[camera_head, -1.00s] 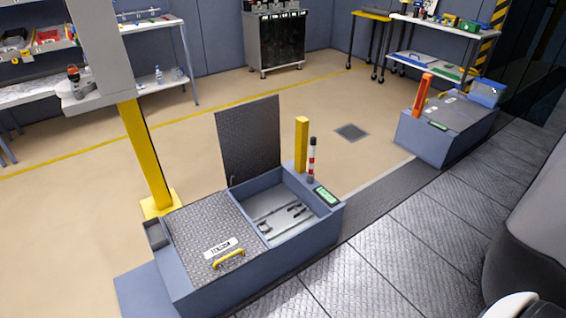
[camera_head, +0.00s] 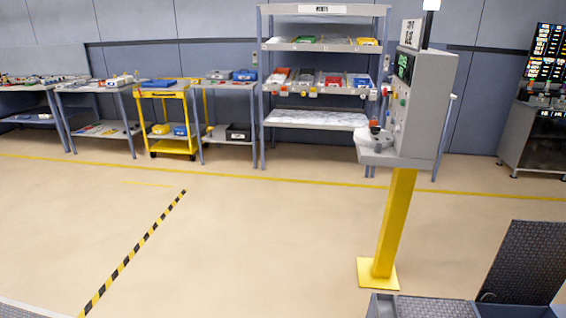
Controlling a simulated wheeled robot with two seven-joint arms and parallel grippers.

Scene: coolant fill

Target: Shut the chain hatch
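A raised hatch lid of dark tread plate (camera_head: 525,262) stands open and tilted at the lower right edge, partly cut off by the frame. Below it is the top of the grey-blue hatch box (camera_head: 385,304), mostly out of view. The opening under the raised lid is hidden. I cannot read any label that names this hatch. Neither of my grippers is in view.
A grey control console (camera_head: 424,110) on a yellow post (camera_head: 394,225) stands just behind the box. Shelving (camera_head: 322,10), a yellow cart (camera_head: 172,145) and workbenches line the back wall. The floor at the left is clear, with a black-and-yellow stripe (camera_head: 135,250).

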